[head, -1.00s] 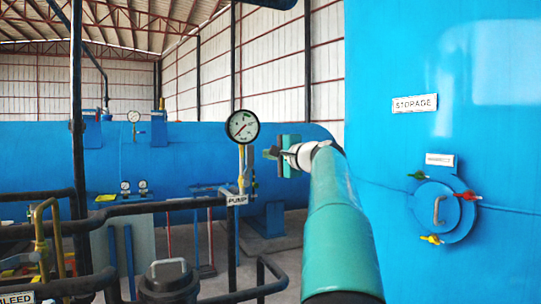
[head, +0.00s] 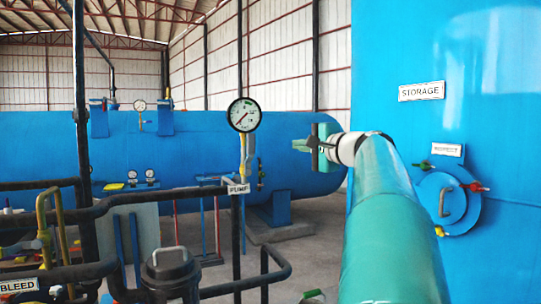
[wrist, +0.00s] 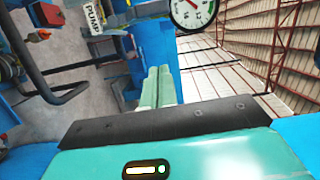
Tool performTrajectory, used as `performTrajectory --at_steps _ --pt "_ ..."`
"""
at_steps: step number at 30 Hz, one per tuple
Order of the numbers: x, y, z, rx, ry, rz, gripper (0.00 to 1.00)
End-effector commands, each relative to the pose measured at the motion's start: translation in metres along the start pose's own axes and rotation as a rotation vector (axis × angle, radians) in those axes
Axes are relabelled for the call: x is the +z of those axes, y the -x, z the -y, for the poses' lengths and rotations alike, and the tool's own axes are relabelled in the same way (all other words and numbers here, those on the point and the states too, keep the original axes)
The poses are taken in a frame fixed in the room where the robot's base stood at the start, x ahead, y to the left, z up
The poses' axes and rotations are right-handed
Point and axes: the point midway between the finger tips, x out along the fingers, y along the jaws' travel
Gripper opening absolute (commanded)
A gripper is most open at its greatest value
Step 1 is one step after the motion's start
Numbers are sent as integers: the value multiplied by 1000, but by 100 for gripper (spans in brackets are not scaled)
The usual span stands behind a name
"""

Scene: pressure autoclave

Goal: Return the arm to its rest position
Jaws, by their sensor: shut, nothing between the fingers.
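My green arm reaches up and away from the lower right in the head view. My gripper (head: 303,145) is at its far end, pointing left, just right of the round pressure gauge and apart from it. In the wrist view, the two green fingers (wrist: 157,87) lie side by side with nothing between them. The gauge (head: 244,115) has a white dial on a yellow stem; it also shows at the top of the wrist view (wrist: 192,10).
A blue storage tank (head: 400,130) with a round hatch (head: 445,203) stands close on the right. A long blue autoclave (head: 220,150) lies behind. Black pipes (head: 130,202) and a black-lidded vessel (head: 171,275) fill the lower left. Open floor shows in the middle distance.

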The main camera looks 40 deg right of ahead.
Motion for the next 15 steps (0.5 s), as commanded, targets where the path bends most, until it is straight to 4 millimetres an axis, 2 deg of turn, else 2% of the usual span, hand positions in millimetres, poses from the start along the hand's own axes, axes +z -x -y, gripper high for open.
performTrajectory --at_steps 7,10,13,15 --pt "-1 2 0 -1 0 0 0" --pt "7 0 -3 13 7 11 0" --pt "36 -6 -18 66 35 47 0" --pt "69 -11 -36 127 72 91 0"
